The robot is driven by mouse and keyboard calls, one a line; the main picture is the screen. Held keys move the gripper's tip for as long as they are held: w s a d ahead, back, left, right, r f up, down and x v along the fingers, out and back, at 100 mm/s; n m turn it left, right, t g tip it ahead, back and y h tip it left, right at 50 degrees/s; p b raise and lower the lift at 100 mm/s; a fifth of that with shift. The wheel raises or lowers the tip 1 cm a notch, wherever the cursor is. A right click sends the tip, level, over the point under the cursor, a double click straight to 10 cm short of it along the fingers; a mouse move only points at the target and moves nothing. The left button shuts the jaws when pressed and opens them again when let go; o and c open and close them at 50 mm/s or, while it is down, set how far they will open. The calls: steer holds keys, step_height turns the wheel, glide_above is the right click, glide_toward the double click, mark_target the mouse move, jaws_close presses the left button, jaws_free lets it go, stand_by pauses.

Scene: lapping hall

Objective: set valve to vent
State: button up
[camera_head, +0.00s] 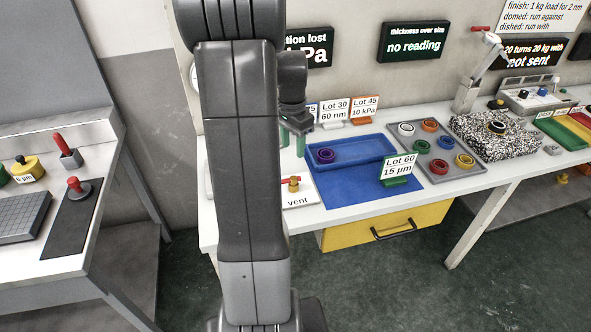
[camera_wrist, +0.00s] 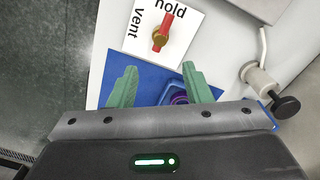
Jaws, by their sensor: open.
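The valve (camera_head: 294,185) has a brass knob with a red bar handle and sits on a white plate (camera_head: 301,201) marked "vent". In the wrist view, the valve (camera_wrist: 160,38) shows beyond my fingertips. One end of the red bar lies close to that word; "vent" is off to the left. My gripper (camera_wrist: 160,78) is open and empty, its green fingers apart and not touching the valve. In the head view, the gripper (camera_head: 293,138) is above the bench, partly hidden by my arm.
A blue tray (camera_head: 375,148) holds a purple ring (camera_head: 325,155), beside a blue mat (camera_head: 345,192) with a "Lot 60" card (camera_head: 398,168). A grey tray (camera_head: 466,178) holds several coloured rings. A metal fitting with a black knob (camera_wrist: 286,106) stands right of my gripper.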

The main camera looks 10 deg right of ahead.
mark_target(294, 178)
step_height(294, 178, down, 12)
steer(key=shift+s+r, duration=0.1)
steer(key=shift+r, duration=0.15)
steer(key=shift+c, duration=0.3)
jaws_close()
